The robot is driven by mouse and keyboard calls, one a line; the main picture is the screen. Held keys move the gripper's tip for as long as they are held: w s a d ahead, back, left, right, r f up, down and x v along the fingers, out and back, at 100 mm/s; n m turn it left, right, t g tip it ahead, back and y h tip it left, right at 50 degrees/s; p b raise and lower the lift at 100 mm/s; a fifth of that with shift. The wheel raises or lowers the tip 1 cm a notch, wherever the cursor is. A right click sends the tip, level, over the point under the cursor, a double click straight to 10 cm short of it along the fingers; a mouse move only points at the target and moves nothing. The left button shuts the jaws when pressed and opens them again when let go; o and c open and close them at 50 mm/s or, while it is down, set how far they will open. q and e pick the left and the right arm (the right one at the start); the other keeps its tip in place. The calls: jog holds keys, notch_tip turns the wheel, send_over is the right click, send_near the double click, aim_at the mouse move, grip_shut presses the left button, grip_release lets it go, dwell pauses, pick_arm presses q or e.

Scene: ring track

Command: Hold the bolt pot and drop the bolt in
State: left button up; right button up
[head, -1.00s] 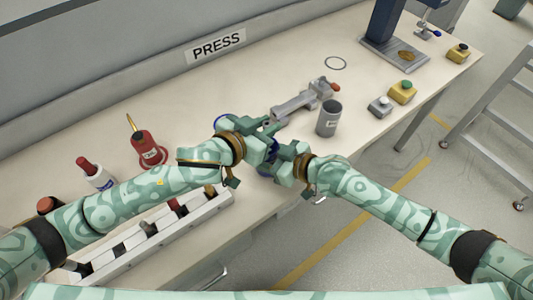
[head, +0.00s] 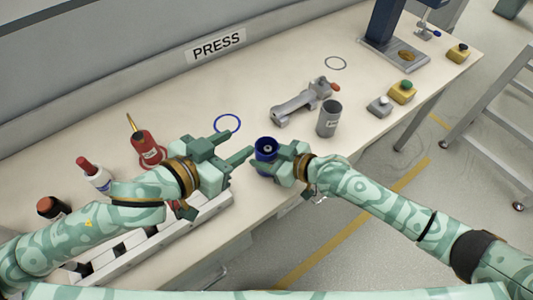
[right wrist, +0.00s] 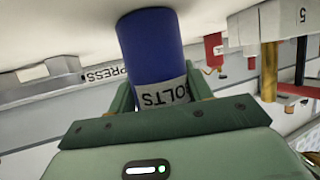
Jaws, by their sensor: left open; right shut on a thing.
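The blue bolt pot (head: 264,156) is upright near the front edge of the table, its open top facing up. A small pale grey piece shows inside it, probably the bolt, too small to be sure. In the right wrist view the pot (right wrist: 152,45) carries a label reading "BOLTS". My right gripper (head: 280,160) is shut on the pot from the right. My left gripper (head: 235,146) is open and empty, just left of the pot and apart from it. Whether the pot touches the table is hard to tell.
A blue ring mark (head: 228,123) lies behind my left gripper. A grey clamp-like tool (head: 300,103) and a grey pot (head: 329,119) stand to the right. A red bottle (head: 148,150), a white bottle (head: 95,175) and a compartment rail (head: 150,240) are left.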

pick_arm(q)
jog(key=shift+s+a+r, duration=0.15)
jog(key=shift+s+a, duration=0.1)
jog(key=shift+s, duration=0.05)
pick_arm(e)
jog(key=o, duration=1)
